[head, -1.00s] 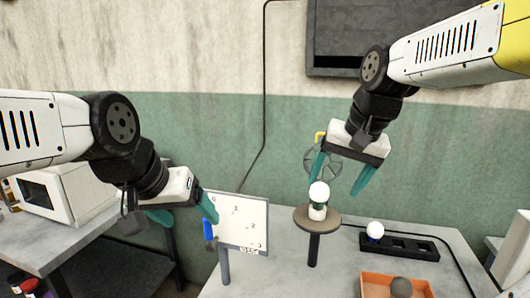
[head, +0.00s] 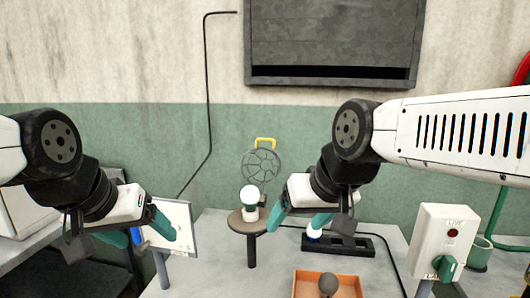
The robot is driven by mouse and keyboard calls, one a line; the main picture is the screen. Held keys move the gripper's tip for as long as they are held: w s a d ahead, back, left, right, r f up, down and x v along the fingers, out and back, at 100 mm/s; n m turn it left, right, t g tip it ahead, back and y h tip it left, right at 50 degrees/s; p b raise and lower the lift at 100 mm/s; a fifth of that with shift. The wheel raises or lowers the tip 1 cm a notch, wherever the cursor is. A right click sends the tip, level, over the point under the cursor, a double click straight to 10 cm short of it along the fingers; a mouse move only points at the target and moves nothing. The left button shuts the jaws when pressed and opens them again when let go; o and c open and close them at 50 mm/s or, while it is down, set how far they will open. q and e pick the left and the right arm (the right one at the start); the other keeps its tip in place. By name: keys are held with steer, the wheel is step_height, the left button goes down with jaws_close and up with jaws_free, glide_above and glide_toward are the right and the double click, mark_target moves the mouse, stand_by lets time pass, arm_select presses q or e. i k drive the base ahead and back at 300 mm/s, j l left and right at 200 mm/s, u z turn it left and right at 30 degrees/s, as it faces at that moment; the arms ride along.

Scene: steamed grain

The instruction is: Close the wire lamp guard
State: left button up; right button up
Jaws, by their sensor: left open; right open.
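The wire lamp guard (head: 261,164) is a round wire cage with a yellow handle (head: 265,141). It stands swung up behind the lamp, so it is open. The white bulb (head: 250,194) sits upright on a round brown stand (head: 238,223) on the table. My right gripper (head: 295,224) is open and empty, just right of the stand, with its teal fingers pointing down.
A whiteboard (head: 180,222) stands left of the lamp. A black socket strip (head: 350,244) with a bulb lies behind my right gripper. An orange tray (head: 308,285) holds a dark round object. A white switch box (head: 440,240) stands at the right.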

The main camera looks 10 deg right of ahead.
mark_target(273, 140)
steer(key=k+l+u, duration=0.1)
steer(key=l, duration=0.3)
steer(key=k+l, duration=0.15)
steer(key=l, duration=0.2)
steer(key=k+l+u, duration=0.15)
steer(key=l, duration=0.25)
steer(key=k+l, duration=0.15)
steer(key=l, duration=0.2)
steer(key=i+j+u, duration=0.2)
steer(key=i+u, duration=0.15)
steer(key=i+j+u, duration=0.1)
steer(key=i+u, duration=0.25)
